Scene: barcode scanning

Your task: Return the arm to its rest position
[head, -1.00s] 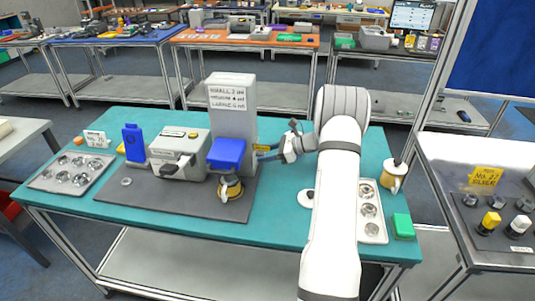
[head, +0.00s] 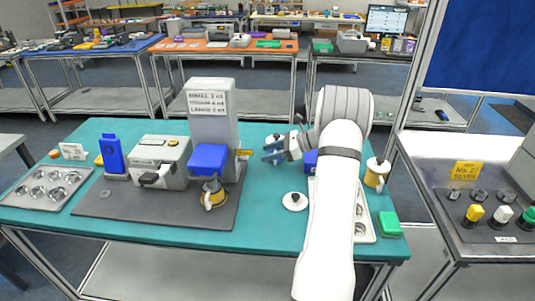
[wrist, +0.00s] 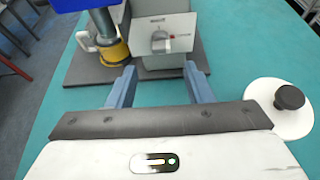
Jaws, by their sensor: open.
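My arm (head: 330,215) reaches over the teal table (head: 265,228) from the front right. My gripper (head: 270,152) is open and empty, to the right of the tall grey machine (head: 212,112). In the wrist view my gripper (wrist: 160,78) has two blue-grey fingers spread apart with nothing between them. Ahead of the fingers stand the machine's grey body (wrist: 160,27) and a yellow-banded cup (wrist: 113,50), apart from them. In the head view the cup (head: 213,194) sits under the machine's blue head (head: 208,159).
A white disc with a black knob (head: 294,202) lies below the gripper. A partly hidden metal-cup tray (head: 369,232), a white pot (head: 376,174) and a green block (head: 389,222) are right of my arm. A side table (head: 445,230) stands further right.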

